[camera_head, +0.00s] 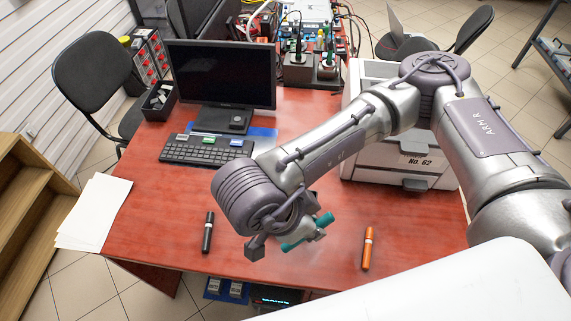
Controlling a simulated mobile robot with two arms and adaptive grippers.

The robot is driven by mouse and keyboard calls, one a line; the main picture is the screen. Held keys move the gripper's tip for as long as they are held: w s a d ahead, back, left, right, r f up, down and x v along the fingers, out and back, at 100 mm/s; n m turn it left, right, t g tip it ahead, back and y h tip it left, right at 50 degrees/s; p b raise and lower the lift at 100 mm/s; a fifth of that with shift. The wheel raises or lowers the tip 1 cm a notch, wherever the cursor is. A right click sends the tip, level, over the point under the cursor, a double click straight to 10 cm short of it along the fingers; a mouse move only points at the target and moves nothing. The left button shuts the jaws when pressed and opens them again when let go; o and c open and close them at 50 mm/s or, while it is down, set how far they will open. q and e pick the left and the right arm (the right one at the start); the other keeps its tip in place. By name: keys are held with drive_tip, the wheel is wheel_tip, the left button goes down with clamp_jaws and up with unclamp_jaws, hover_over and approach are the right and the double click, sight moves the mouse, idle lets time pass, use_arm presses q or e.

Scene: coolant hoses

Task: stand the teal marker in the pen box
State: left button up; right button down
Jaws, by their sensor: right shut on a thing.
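The teal marker (291,245) is held in my right gripper (309,231), which is shut on it. The marker lies close to level, tilted up to the right, above the front part of the red table (215,265). Part of the marker is hidden by the gripper. My left gripper is not in view. I cannot tell for sure which container is the pen box; a small black open box (151,113) with grey and white things in it stands at the table's back left.
A black marker (208,232) and an orange marker (367,248) lie at the front. A keyboard (207,149), a monitor (221,75) and a white printer (400,172) stand behind. Dark boxes (297,74) stand at the back. White paper (95,211) lies at the left edge.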

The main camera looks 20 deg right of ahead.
drive_tip(key=m+g, duration=0.1)
drive_tip(key=m, duration=0.1)
drive_tip(key=a+m+g, duration=0.1)
drive_tip(key=m, duration=0.1)
drive_tip(key=a+r+m+g+h, duration=0.1)
drive_tip(key=m, duration=0.1)
drive_tip(key=shift+w, duration=0.1)
drive_tip(key=m+g, duration=0.2)
drive_tip(key=m, duration=0.1)
drive_tip(key=shift+w+a+r+g, duration=0.15)
drive_tip(key=shift+a+g, duration=0.15)
drive_tip(key=w+d+f+m+t+y+p, duration=0.1)
drive_tip(key=w+m+t+y, duration=0.45)
drive_tip(key=m+y, duration=0.85)
drive_tip(key=w+d+f+m+t+y, duration=0.1)
drive_tip(key=w+f+m+t+y, duration=0.15)
drive_tip(key=w+m+y, duration=1.1)
use_arm(q)
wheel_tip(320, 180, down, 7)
drive_tip(key=b, duration=0.8)
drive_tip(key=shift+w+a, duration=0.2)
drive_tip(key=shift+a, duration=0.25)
use_arm(e)
drive_tip(key=s+f+m+h, duration=0.3)
drive_tip(key=s+f+m, duration=0.1)
drive_tip(key=f, duration=0.5)
drive_tip(key=shift+s+a+f, duration=0.2)
drive_tip(key=shift+s, duration=0.15)
